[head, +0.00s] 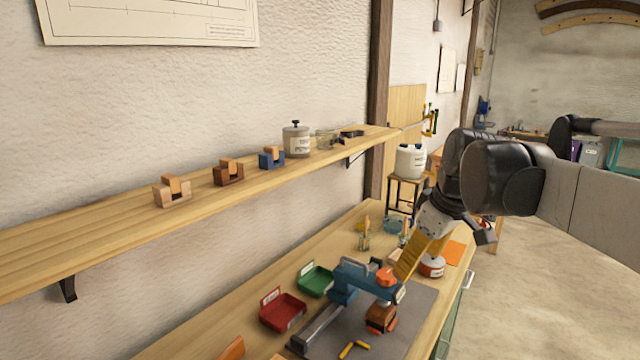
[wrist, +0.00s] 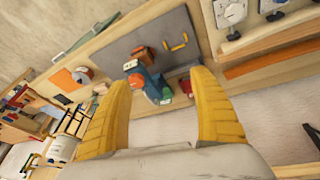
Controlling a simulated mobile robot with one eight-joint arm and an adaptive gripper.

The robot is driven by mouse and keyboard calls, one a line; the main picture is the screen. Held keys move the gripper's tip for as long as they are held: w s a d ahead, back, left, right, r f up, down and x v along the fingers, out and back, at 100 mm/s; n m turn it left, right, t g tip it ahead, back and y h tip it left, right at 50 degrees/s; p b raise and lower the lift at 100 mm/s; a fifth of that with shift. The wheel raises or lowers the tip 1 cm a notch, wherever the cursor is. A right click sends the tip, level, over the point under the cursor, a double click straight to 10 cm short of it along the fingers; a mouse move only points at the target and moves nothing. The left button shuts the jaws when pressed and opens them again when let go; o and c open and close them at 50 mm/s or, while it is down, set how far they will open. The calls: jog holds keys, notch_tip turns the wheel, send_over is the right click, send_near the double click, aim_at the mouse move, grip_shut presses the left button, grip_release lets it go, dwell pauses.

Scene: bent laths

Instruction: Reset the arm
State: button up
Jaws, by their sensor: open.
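My gripper (head: 404,274) shows at right of centre in the head view, at the end of my dark arm, pointing down over the workbench (head: 225,320). Its yellow fingers look close to a blue tool with an orange knob (head: 352,278); I cannot tell the gap in this view. In the wrist view my gripper (wrist: 166,80) has its two yellow fingers spread wide. Nothing is held between them. The blue tool (wrist: 147,78) shows beyond the fingertips, between them, over the grey mat (wrist: 165,38).
A wooden shelf (head: 100,232) runs along the wall above the bench, bearing small wooden blocks (head: 229,172) and a lidded pot (head: 297,140). Red (head: 283,311) and green (head: 315,279) trays stand on the bench. A white jug (head: 410,161) stands on a stool behind. Open floor lies at right.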

jog(key=s+f+m+t+b, duration=0.1)
jog(key=s+f+m, duration=0.2)
jog(key=s+f, duration=0.4)
jog(key=s+f+m+t+h+b, duration=0.1)
jog(key=s+f+m, duration=0.3)
jog(key=s+f, duration=0.4)
jog(key=s+t+b, duration=0.1)
jog(key=s, duration=0.4)
jog(key=shift+s+a+m, duration=0.15)
jog(key=shift+s+m, duration=0.1)
jog(key=shift+m, duration=0.05)
